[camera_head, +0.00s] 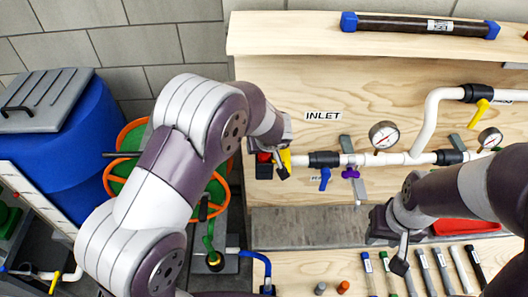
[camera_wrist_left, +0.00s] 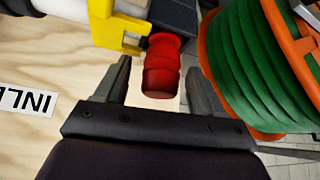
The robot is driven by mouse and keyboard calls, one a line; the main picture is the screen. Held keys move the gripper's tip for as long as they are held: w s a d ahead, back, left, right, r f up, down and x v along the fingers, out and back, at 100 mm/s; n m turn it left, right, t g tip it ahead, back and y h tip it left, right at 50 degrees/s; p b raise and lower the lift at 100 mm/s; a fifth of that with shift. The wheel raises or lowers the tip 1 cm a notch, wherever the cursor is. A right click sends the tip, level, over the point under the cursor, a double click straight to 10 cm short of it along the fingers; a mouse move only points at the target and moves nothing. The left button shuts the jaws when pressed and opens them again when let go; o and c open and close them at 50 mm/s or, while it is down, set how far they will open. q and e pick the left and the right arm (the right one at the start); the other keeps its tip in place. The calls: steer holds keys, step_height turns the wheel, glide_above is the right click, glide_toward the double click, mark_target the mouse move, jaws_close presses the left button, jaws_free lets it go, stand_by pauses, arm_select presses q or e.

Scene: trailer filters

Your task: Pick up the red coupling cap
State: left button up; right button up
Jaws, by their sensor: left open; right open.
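The red coupling cap (camera_wrist_left: 162,66) sits on the black fitting (camera_wrist_left: 172,18) at the inlet end of the pipe in the left wrist view. My left gripper (camera_wrist_left: 160,82) is open, with one finger on each side of the cap. I cannot tell whether either finger touches it. My right gripper (camera_head: 401,254) hangs over the bench at the right, away from the cap.
A yellow valve handle (camera_wrist_left: 118,28) stands close beside the cap. A green hose on an orange reel (camera_wrist_left: 262,70) is close on the other side. White piping with gauges (camera_head: 384,136) runs along the wooden board. Several tools lie on the bench (camera_head: 300,262).

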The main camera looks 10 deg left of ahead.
arm_select(q)
steer(key=shift+a, duration=0.1)
steer(key=c, duration=1)
steer(key=shift+s+d+r, duration=0.1)
steer(key=shift+d, duration=0.1)
steer(key=shift+c, duration=0.5)
steer(key=shift+r, duration=0.45)
step_height(320, 180, up, 3)
steer(key=shift+r+b, duration=0.1)
steer(key=shift+b, duration=0.45)
steer(key=d+r+b, duration=0.3)
steer(key=d+r, duration=0.3)
steer(key=d, duration=0.5)
steer(key=shift+s+d+r+b, duration=0.3)
steer(key=shift+s+r+b, duration=0.05)
steer(key=shift+r, duration=0.05)
